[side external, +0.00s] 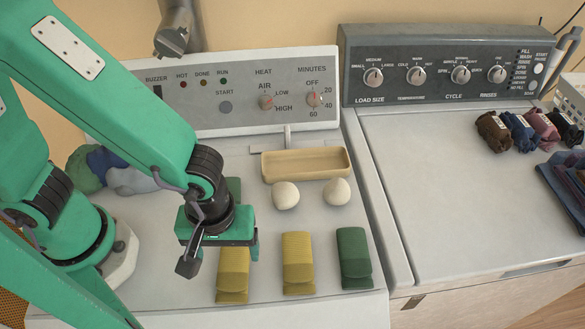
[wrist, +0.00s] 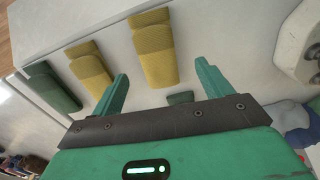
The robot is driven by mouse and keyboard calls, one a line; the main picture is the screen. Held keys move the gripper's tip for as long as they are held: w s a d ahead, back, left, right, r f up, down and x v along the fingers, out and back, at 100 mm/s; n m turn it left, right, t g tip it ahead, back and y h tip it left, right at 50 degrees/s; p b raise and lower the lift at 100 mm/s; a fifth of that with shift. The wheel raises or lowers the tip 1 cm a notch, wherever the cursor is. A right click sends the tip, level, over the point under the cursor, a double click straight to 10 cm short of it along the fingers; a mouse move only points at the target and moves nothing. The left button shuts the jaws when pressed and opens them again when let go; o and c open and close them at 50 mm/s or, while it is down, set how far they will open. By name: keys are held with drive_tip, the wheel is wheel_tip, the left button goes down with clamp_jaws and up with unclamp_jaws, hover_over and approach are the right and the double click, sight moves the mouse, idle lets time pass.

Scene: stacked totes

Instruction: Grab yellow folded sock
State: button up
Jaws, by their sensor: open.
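Two yellow folded socks lie side by side near the front edge of the white dryer top. In the side view, the left yellow sock (side external: 233,272) is partly behind my gripper (side external: 220,255), and the right yellow sock (side external: 298,263) is fully visible. In the wrist view, my gripper (wrist: 162,72) is open and empty. One yellow sock (wrist: 153,50) lies beyond and roughly between its fingertips, and the other yellow sock (wrist: 90,70) is to the left, past the left finger. My gripper appears to be above the dryer top; its exact height is hard to tell.
A green folded sock (side external: 354,258) lies right of the yellow ones. Another green one (side external: 233,187) shows partly behind my arm. Two white balls (side external: 286,195) sit before a tan tray (side external: 305,164). Crumpled cloth (side external: 132,180) lies left. The washer lid (side external: 450,200) is mostly clear.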

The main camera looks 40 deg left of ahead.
sight(233, 265)
drive_tip(key=shift+w+d+f, duration=0.1)
drive_tip(key=shift+w+f, duration=0.05)
drive_tip(key=shift+f, duration=2.4)
drive_tip(key=c, duration=1.1)
drive_tip(key=shift+o, duration=0.2)
drive_tip(key=shift+r, duration=0.1)
wheel_tip(233, 265, up, 10)
